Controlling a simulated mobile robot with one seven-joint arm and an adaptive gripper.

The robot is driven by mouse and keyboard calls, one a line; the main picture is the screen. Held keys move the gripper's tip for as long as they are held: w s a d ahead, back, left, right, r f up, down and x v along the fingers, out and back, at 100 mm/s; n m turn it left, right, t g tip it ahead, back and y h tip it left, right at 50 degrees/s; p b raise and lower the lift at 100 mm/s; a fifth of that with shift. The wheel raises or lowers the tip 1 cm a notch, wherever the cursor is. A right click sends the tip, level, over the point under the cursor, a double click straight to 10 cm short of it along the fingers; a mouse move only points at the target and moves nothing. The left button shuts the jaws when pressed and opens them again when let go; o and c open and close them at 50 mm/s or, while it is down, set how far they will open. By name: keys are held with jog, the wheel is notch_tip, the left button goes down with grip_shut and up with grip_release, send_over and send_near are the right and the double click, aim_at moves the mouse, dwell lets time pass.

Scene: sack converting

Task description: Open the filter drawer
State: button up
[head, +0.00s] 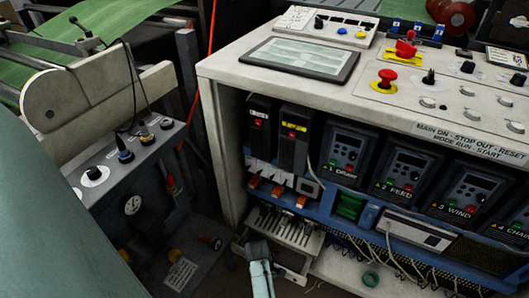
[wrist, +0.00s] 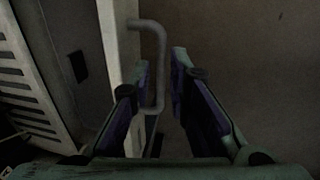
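The filter drawer (head: 291,271) is low in the cabinet, below a slotted light panel (head: 285,230). In the wrist view, its pale front edge (wrist: 119,50) runs up the picture, with a grey bent-bar handle (wrist: 159,60) sticking out to the right. My gripper (head: 258,246) is low in front of the cabinet in the head view. In the wrist view my gripper (wrist: 163,68) is open, with the handle's bar between its two fingers. The bar is close to the left finger; I cannot tell whether they touch. A gap shows on the right. How far out the drawer stands is unclear.
The control cabinet (head: 225,72) rises above the drawer, with drive units and loose wires inside. A grey side console (head: 135,163) with knobs and a gauge stands left. Dark floor shows between them.

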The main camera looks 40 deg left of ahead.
jog(key=shift+f, duration=0.15)
jog(key=shift+c, duration=0.3)
grip_shut()
dwell(0.4)
